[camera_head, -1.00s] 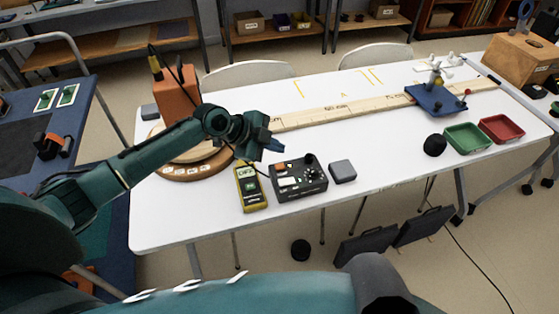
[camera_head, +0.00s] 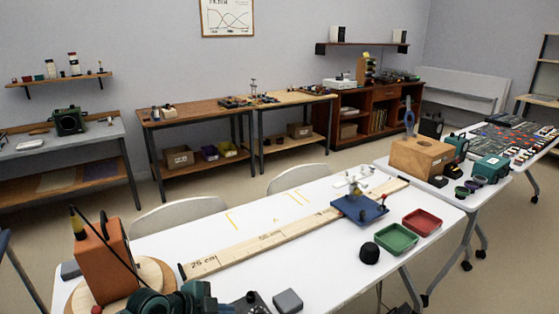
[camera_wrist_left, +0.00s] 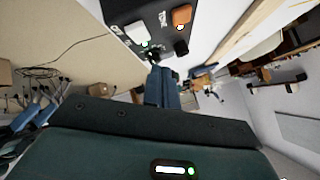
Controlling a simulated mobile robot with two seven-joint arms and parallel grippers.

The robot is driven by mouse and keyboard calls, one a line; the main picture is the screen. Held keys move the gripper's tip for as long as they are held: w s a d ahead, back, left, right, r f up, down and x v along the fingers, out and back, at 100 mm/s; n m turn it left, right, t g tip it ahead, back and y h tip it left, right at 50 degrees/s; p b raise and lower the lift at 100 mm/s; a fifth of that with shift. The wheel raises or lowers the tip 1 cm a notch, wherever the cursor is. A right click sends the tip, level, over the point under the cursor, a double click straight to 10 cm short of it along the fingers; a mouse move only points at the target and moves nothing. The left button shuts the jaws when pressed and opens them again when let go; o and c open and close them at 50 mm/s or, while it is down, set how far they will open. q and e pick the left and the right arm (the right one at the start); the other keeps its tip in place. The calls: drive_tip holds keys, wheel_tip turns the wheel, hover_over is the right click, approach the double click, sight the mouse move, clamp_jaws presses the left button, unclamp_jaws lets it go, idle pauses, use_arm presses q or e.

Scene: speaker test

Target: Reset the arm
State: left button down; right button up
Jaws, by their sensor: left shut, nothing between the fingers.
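My left arm shows at the bottom edge of the head view, with its green wrist and gripper (camera_head: 222,307) partly cut off. The gripper is beside a dark control box (camera_head: 252,302) on the white table. In the left wrist view the blue fingers (camera_wrist_left: 163,86) are together with nothing between them. A black box with an orange switch (camera_wrist_left: 181,15) is close beyond the fingertips, apart from them. My right gripper is not in view.
The white table (camera_head: 300,240) holds an orange box (camera_head: 103,262) on a round wooden base, a wooden ruler (camera_head: 255,242), a blue stand (camera_head: 358,209), a green tray (camera_head: 397,239), a red tray (camera_head: 421,222) and a black knob (camera_head: 369,253). Benches line the wall.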

use_arm(q)
drive_tip(key=s+d+f+n+t, duration=0.1)
drive_tip(key=s+d+f+n, duration=0.15)
drive_tip(key=s, duration=0.25)
drive_tip(key=s+d+f+n+t, duration=0.1)
drive_tip(key=s+f+n, duration=0.2)
drive_tip(key=s+n, duration=0.15)
drive_tip(key=s+a+f+n+t+y, duration=0.1)
drive_tip(key=s+a+n+t+y, duration=0.1)
drive_tip(key=s+a+n+y, duration=0.2)
drive_tip(key=s+n, duration=0.3)
drive_tip(key=s, duration=0.5)
drive_tip(key=shift+a+f, duration=0.15)
drive_tip(key=shift+f, duration=0.15)
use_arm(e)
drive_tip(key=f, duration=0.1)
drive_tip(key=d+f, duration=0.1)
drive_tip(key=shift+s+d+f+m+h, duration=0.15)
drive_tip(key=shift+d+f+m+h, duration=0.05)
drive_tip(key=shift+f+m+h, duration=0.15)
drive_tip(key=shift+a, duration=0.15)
use_arm(q)
drive_tip(key=shift+s, duration=0.1)
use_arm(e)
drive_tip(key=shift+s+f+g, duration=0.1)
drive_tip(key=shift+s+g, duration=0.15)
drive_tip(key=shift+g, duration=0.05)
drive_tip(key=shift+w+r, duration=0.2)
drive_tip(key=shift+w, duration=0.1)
